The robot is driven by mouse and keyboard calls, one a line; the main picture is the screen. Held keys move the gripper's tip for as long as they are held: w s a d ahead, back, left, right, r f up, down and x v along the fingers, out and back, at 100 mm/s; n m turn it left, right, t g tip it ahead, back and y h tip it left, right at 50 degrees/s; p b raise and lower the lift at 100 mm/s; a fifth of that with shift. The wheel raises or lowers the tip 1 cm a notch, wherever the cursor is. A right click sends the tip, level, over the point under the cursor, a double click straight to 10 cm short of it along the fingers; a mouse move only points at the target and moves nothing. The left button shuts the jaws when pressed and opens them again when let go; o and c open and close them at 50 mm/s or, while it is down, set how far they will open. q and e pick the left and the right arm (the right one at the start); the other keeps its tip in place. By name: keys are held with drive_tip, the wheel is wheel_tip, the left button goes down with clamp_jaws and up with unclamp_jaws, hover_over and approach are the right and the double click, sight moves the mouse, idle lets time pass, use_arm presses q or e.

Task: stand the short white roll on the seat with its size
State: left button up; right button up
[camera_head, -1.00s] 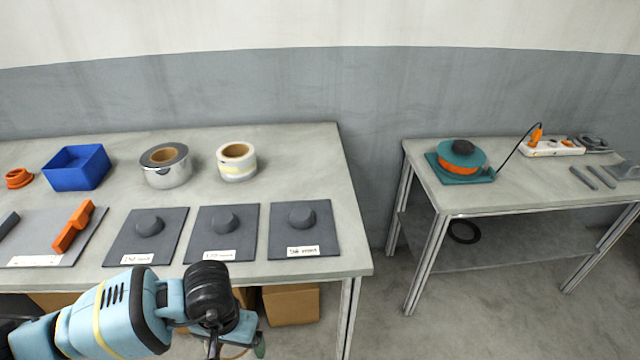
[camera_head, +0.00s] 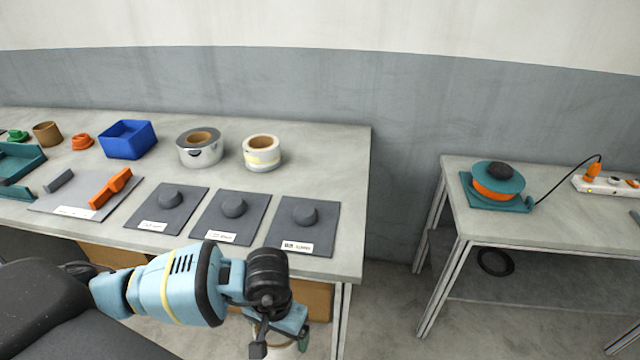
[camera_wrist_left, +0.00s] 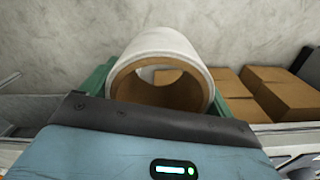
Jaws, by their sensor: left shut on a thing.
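My left gripper (camera_head: 281,342) is shut on a white roll with a brown core (camera_wrist_left: 160,42), which lies between its green fingers in the left wrist view. In the head view the gripper hangs in front of the table's front edge and hides most of the roll. Three dark grey seats, each a square plate with a round knob and a white label, stand in a row: left seat (camera_head: 150,212), middle seat (camera_head: 208,228) and right seat (camera_head: 277,232). All three are empty. Their labels are too blurred to read surely. My right gripper is not in view.
Behind the seats stand a silver roll (camera_head: 200,153) and a white roll with a yellow band (camera_head: 262,158). Left of them are a blue bin (camera_head: 128,142) and an orange tool (camera_head: 110,188) on a grey mat. A second table with a teal reel stand (camera_head: 497,187) is right, across a gap.

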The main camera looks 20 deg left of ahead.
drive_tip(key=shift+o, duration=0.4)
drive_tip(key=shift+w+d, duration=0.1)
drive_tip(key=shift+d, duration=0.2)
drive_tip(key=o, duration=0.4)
use_arm(q)
drive_tip(key=shift+w+d+r, duration=0.1)
drive_tip(key=shift+w+d, duration=0.1)
drive_tip(key=shift+d, duration=0.15)
drive_tip(key=shift+a, duration=0.1)
